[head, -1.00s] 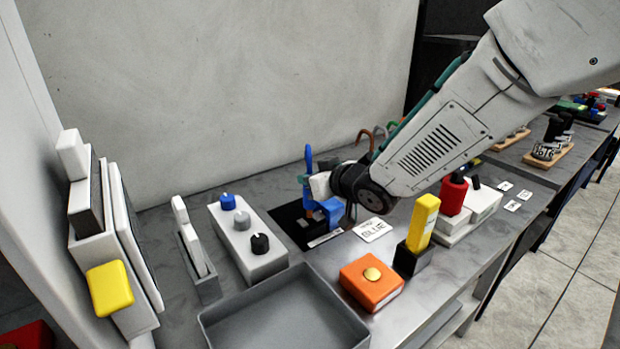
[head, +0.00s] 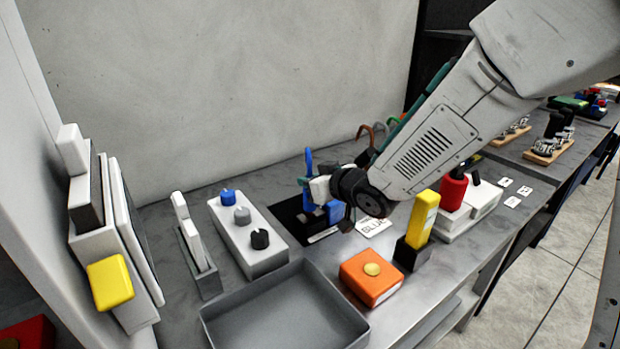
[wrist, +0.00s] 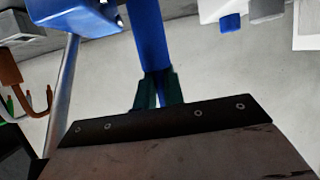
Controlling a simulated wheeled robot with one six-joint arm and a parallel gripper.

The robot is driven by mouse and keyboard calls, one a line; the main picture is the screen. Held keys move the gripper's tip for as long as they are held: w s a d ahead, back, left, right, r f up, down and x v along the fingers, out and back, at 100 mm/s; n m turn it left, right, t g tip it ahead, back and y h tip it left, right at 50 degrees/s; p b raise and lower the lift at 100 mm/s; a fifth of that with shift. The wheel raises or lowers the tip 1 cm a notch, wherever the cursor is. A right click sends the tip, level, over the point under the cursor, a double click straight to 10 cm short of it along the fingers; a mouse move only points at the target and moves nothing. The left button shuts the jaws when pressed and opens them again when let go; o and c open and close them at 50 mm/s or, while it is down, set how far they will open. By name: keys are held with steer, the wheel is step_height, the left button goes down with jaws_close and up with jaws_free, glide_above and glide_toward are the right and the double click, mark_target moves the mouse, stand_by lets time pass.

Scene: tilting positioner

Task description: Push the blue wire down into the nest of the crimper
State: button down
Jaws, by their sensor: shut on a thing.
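My gripper (head: 304,183) is at the blue crimper (head: 334,211), which stands on a dark plate (head: 289,218). In the wrist view, the dark green fingers (wrist: 158,90) are shut on the blue wire (wrist: 149,38). The wire runs out of the picture at the top, so its end is hidden. Part of the crimper's blue body (wrist: 75,14) and a slanting silver rod (wrist: 63,95) are beside it. In the head view, blue wire and crimper overlap, and I cannot tell how far the wire sits in the nest.
A white box with knobs (head: 262,262) stands left of the crimper. In front are an empty grey tray (head: 285,333), an orange box (head: 370,284) and a yellow block (head: 422,220) in a black holder. Brown, orange and green wires (head: 366,134) stand behind my arm.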

steer(key=shift+f, duration=1.1)
steer(key=c, duration=1.4)
jaws_free()
steer(key=shift+s+r, duration=0.1)
steer(key=v, duration=0.7)
steer(key=shift+s+d, duration=0.2)
steer(key=shift+s, duration=0.05)
steer(key=shift+r, duration=0.1)
